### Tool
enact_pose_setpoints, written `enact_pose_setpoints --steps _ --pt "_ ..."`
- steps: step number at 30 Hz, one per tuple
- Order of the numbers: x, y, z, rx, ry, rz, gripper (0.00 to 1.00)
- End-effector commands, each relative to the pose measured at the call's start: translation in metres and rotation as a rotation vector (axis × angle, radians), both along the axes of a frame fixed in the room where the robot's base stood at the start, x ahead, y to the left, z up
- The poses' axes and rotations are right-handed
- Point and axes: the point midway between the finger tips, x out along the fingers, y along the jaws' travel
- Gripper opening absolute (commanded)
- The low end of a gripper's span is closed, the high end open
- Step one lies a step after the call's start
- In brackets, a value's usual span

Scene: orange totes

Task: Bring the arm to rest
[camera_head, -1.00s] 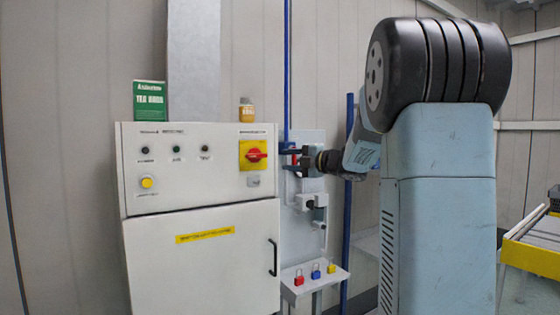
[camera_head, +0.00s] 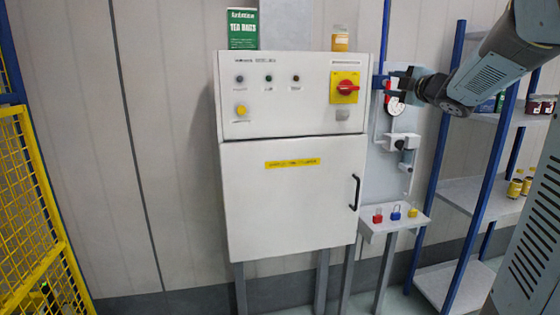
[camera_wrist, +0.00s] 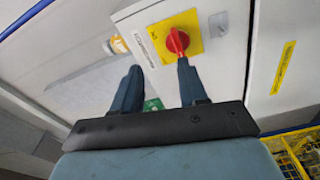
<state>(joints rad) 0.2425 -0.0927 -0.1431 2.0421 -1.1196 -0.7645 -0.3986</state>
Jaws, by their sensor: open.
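My gripper (camera_head: 390,83) is at the end of my arm, which comes in from the upper right in the head view. It is just right of the white control cabinet (camera_head: 290,200), at about the height of the cabinet's red rotary switch (camera_head: 346,87). In the wrist view my gripper (camera_wrist: 158,72) has its two dark fingers well apart with nothing held between them. The red switch on its yellow plate (camera_wrist: 177,42) shows beyond the right fingertip. I cannot tell how far the fingertips are from the cabinet.
A green tea box (camera_head: 243,29) and a small yellow-labelled jar (camera_head: 340,40) stand on the cabinet. A small shelf (camera_head: 395,222) with red, blue and yellow padlocks is below my gripper. A blue-post rack (camera_head: 475,190) stands right, yellow mesh fence (camera_head: 28,185) left.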

Motion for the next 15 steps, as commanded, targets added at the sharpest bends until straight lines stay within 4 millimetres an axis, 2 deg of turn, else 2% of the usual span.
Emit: enact_pose_setpoints --steps 3,7,11,15 --pt "-0.023 -0.001 0.005 0.133 0.051 -0.148 0.43" --pt "-0.053 -0.005 -0.004 0.295 0.133 -0.305 0.43" --pt "-0.09 -0.003 -0.024 0.46 0.238 -0.445 0.43" --pt "-0.137 0.006 -0.057 0.636 0.378 -0.579 0.43"
